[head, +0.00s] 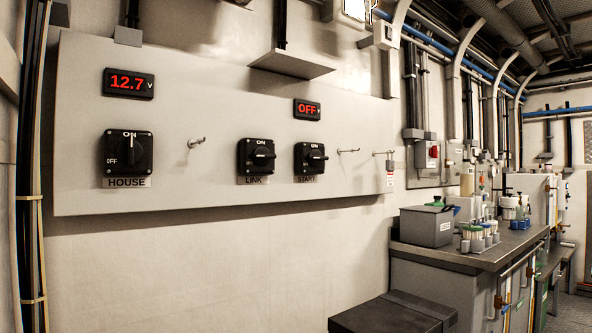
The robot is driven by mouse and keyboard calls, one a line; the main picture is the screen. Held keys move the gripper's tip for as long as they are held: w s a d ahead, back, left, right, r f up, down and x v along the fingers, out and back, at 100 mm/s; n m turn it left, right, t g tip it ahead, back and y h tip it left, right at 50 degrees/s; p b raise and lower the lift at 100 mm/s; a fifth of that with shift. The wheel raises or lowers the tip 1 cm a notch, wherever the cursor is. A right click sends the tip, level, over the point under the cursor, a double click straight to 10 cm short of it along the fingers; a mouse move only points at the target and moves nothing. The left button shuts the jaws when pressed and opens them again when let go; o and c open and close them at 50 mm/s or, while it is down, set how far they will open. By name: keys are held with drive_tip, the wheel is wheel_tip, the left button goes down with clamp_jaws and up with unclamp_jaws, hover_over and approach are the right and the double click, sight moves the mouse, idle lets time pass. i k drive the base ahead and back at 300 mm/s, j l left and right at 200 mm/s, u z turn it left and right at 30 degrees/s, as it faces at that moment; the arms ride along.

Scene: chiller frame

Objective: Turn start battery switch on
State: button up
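The START battery switch (310,158) is a black square rotary switch on a pale grey wall panel (220,190). Its knob lies horizontal, pointing right, away from the ON mark at the top. The small display (307,109) above it reads OFF in red. To its left is the LINK switch (257,156), its knob also horizontal. Farther left is the HOUSE switch (127,158), its knob upright at ON. The display (129,83) above HOUSE reads 12.7 V. My gripper is not in view.
Metal hooks (197,142) stick out of the panel, and a small tag (390,175) hangs from the rightmost one. A dark box (392,314) stands low in front. A bench (455,262) with a grey case (427,227) and bottles stands at the right. The space before the switches looks clear.

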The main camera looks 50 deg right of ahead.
sight(316, 158)
drive_tip(key=z, duration=1.65)
